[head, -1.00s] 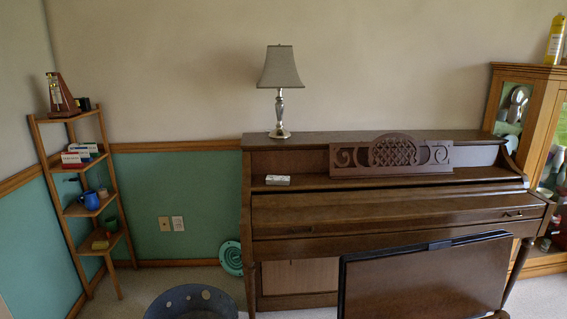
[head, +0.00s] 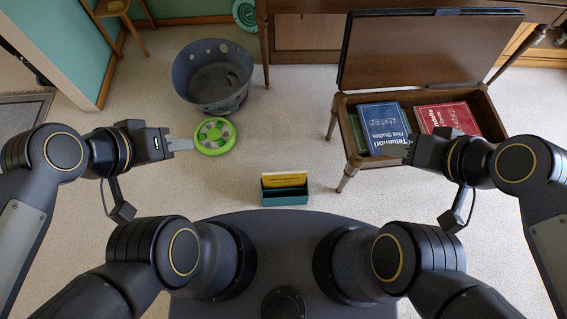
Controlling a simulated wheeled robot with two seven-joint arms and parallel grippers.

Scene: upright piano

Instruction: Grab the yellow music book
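A flat yellow item (head: 284,180) with dark print stands in a small teal holder (head: 285,196) on the floor, in front of my base. It looks like a thin book or booklet, but its print is too small to read. My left gripper (head: 189,144) is to the left of and beyond the holder, apart from it, with its grey fingers seen edge-on. My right gripper (head: 408,153) is to the right, in front of the open piano bench. Its fingers are hard to make out. I see nothing held in either gripper.
The open piano bench (head: 344,178) holds a blue book (head: 384,128), a red book (head: 447,117) and a green one (head: 357,134). A grey basket (head: 213,76) and a green-rimmed round object (head: 214,136) are on the floor at left. Carpet around the teal holder is clear.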

